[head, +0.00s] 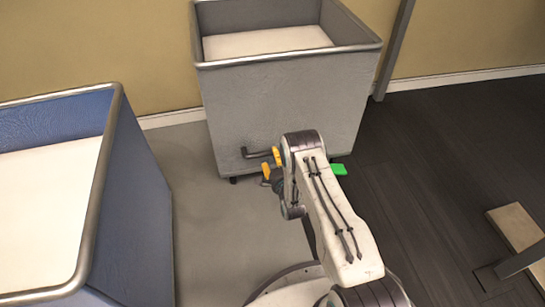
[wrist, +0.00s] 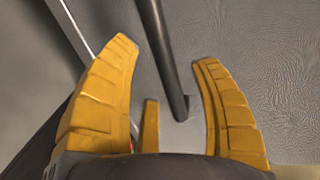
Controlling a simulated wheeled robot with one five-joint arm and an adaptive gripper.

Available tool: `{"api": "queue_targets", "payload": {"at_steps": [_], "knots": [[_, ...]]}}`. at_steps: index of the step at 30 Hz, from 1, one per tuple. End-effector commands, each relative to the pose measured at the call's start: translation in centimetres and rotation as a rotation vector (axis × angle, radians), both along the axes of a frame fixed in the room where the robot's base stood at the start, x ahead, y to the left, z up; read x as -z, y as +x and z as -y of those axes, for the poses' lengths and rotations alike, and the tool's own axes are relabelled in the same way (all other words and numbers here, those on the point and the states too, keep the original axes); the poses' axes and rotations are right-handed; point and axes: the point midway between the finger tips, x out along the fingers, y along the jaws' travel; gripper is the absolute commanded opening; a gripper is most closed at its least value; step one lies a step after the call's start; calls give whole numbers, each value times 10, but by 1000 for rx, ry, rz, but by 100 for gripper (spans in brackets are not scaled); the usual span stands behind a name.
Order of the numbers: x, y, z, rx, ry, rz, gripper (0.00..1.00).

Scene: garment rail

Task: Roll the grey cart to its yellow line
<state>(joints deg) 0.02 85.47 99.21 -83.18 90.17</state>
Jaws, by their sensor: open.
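The grey cart (head: 270,98) stands upright near the back wall in the head view, with a pale inside and a metal rim. A dark handle bar (head: 257,154) sticks out low on its front face. My gripper (head: 271,164) is at the right end of this bar, its yellow fingers open. In the wrist view the bar (wrist: 163,60) runs between the open fingers, with the cart's grey wall (wrist: 262,55) behind. I see no finger closed on the bar. My arm hides part of the cart's lower front. No yellow line shows in either view.
A blue cart (head: 137,205) with a pale inside stands close on the left. A grey post (head: 394,48) rises behind on the right. A wooden piece (head: 515,226) lies at the right edge. A small green thing (head: 338,170) shows beside my arm. Dark floor to the right is mostly clear.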

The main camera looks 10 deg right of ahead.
Motion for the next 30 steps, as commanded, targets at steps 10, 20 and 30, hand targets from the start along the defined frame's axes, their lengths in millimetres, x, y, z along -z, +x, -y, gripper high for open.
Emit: {"api": "queue_targets", "payload": {"at_steps": [10,20,30], "knots": [[8,34,0,0,-1,1,58],[8,40,0,0,-2,-1,58],[8,39,0,0,-2,-2,40]]}}
